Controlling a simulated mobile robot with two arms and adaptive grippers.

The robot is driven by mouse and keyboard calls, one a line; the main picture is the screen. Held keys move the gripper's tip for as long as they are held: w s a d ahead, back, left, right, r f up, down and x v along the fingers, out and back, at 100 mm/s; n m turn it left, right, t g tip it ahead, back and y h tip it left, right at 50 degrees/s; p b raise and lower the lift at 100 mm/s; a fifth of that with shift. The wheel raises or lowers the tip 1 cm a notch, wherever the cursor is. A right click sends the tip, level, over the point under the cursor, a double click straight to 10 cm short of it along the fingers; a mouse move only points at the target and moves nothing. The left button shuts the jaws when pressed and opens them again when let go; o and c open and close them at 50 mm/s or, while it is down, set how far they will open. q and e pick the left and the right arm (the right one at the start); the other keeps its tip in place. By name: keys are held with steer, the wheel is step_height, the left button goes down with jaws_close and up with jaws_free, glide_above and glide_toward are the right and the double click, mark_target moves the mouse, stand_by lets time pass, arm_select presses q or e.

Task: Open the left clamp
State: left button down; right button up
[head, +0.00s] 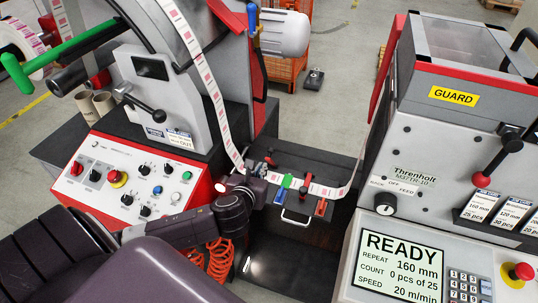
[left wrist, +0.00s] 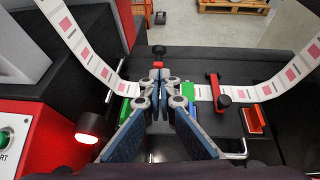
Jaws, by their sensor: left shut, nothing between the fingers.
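My left gripper (head: 262,177) is shut and empty over the splice table (head: 318,158), at the printed label web (head: 330,191). In the left wrist view its closed fingertips (left wrist: 160,84) are in front of the left clamp (left wrist: 158,61), which shows a black knob and a red part just beyond them. The fingers hide the rest of this clamp, and I cannot tell whether they touch it. The right clamp (left wrist: 213,82) has a red bar lying across the web and a black knob; it also shows in the head view (head: 305,183). My right gripper is out of view.
Green, blue and red pieces lie by the web; the red block (left wrist: 255,120) is at the right. The red-edged control panel (head: 130,180) stands left, and the guarded machine (head: 440,150) right. A metal handle (head: 295,220) sticks out at the table front.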

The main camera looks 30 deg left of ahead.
mark_target(271, 151)
arm_select(q)
steer(key=x, duration=0.6)
steer(key=r+p+x, duration=0.1)
steer(key=x, duration=0.2)
steer(key=shift+w, duration=0.35)
steer(key=shift+w+a+r+p, duration=0.1)
steer(key=shift+w+r+p, duration=0.1)
steer(key=shift+p, duration=0.2)
steer(key=w+p, duration=0.1)
steer(key=w+r+p, duration=0.1)
steer(key=p, duration=0.1)
steer(key=shift+w+a+r, duration=0.2)
steer(key=shift+a, duration=0.15)
steer(key=shift+w+a+f, duration=0.1)
steer(key=shift+w, duration=0.45)
steer(key=shift+f, duration=0.1)
